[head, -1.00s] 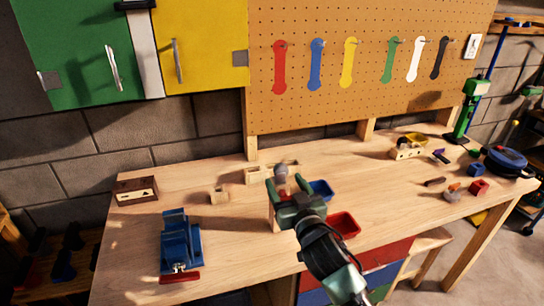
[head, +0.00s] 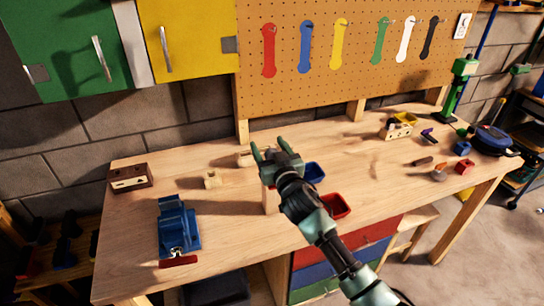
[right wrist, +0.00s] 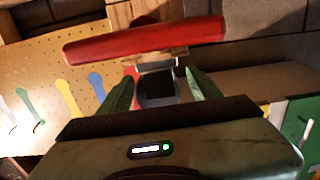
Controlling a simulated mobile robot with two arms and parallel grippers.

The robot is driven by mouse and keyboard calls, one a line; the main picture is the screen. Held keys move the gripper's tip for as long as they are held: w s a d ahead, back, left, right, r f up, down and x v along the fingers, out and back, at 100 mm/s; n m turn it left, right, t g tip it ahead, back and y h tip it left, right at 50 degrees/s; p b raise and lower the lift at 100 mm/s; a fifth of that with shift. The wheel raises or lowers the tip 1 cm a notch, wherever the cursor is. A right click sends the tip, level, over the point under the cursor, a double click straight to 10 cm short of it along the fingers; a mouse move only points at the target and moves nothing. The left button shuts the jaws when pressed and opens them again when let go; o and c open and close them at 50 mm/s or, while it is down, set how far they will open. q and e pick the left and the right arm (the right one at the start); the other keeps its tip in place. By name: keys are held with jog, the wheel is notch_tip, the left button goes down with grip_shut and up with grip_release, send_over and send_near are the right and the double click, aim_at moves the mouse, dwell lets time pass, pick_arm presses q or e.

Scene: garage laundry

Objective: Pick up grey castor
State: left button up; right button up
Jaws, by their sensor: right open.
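My right gripper (head: 270,150) is open over the back middle of the workbench, in front of the pegboard. In the right wrist view its two green fingers (right wrist: 160,92) stand apart. Between them shows a small grey piece with a dark face (right wrist: 158,90); I cannot tell for sure that it is the castor, or whether the fingers touch it. In the head view the gripper hides that spot. My left gripper is not in view.
A blue vise (head: 178,228) stands at the front left of the bench. Blue (head: 313,173) and red (head: 335,207) bins are beside my right arm. Wooden blocks (head: 213,179) lie left of the gripper. A red bar (right wrist: 145,40) crosses the wrist view.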

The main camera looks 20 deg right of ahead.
jog(key=c, duration=1.2)
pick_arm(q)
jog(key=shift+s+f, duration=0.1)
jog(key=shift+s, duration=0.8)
pick_arm(e)
grip_shut()
jog(key=shift+r, duration=0.1)
